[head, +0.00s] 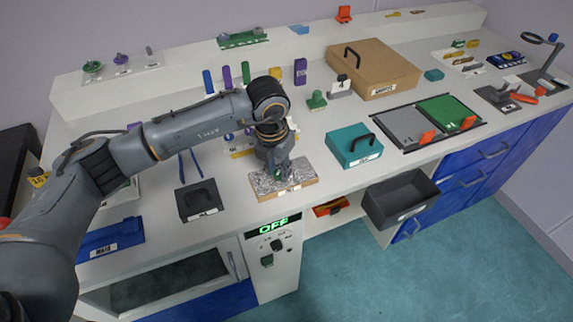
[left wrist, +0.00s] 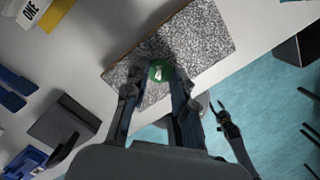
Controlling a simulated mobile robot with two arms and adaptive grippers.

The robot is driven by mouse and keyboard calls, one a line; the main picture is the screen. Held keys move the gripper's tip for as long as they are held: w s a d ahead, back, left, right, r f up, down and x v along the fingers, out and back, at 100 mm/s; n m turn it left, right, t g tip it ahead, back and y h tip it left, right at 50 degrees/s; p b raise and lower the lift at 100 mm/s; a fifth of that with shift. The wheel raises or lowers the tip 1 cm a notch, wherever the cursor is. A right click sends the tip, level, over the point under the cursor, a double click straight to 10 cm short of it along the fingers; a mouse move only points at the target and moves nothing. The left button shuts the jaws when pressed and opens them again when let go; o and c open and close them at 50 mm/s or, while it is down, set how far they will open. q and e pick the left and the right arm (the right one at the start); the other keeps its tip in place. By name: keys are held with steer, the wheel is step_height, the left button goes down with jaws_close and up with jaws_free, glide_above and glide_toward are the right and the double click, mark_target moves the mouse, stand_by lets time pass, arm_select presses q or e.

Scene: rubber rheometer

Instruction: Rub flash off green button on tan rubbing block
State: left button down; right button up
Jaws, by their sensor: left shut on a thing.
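The tan rubbing block (head: 304,189) lies flat near the front edge of the counter, with a speckled grey top that fills much of the left wrist view (left wrist: 205,35). My left gripper (head: 279,176) points down over the middle of the block. It is shut on the green button (left wrist: 160,71), which shows between the fingertips in the left wrist view, low over or against the speckled surface; I cannot tell if it touches. In the head view the button is mostly hidden by the fingers. My right gripper is not seen in the head view.
A dark grey box (head: 198,199) stands left of the block, and a teal box (head: 354,146) with a black handle stands to its right. A green stamp-like piece (head: 316,100) is behind.

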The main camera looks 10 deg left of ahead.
mark_target(262, 182)
arm_select(q)
steer(key=shift+s+a+f, duration=0.1)
steer(key=shift+s+a, duration=0.55)
steer(key=shift+a, duration=0.3)
steer(key=shift+s+a+f, duration=0.1)
steer(key=shift+s+a, duration=0.55)
steer(key=shift+a, duration=0.25)
steer(key=shift+r, duration=0.1)
step_height(262, 182, up, 7)
steer(key=p, duration=0.3)
steer(key=shift+w+r, duration=0.1)
